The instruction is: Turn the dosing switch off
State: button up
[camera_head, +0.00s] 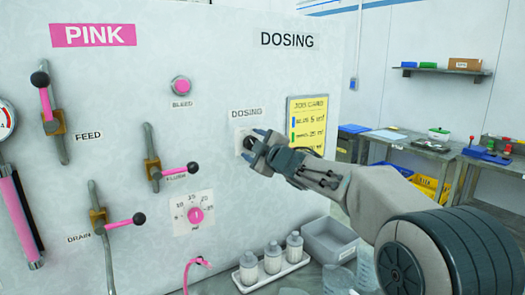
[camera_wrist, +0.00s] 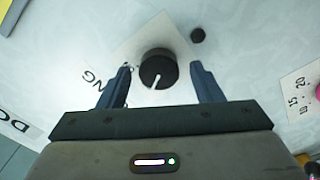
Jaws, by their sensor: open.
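The dosing switch (camera_wrist: 158,68) is a round black knob with a white pointer line, on a white plate on the panel. In the wrist view the line points down toward my gripper's palm. In the head view the plate (camera_head: 240,133) sits under the DOSING label, and my gripper mostly hides the knob. My gripper (camera_head: 257,143) is open, its two blue-grey fingers on either side of the knob in the wrist view (camera_wrist: 160,85). Whether the fingers touch the knob I cannot tell. The plate's lettering is partly hidden.
A small black round part (camera_wrist: 197,35) is beside the plate. A yellow job card (camera_head: 307,123) hangs right of the switch. The flush lever (camera_head: 175,171), bleed button (camera_head: 181,86) and pink dial (camera_head: 195,215) lie left. Bottles on a tray (camera_head: 272,278) stand below.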

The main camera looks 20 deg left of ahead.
jog(key=b+v, duration=0.2)
jog(key=v, duration=1.1)
jog(key=shift+s+d, duration=0.25)
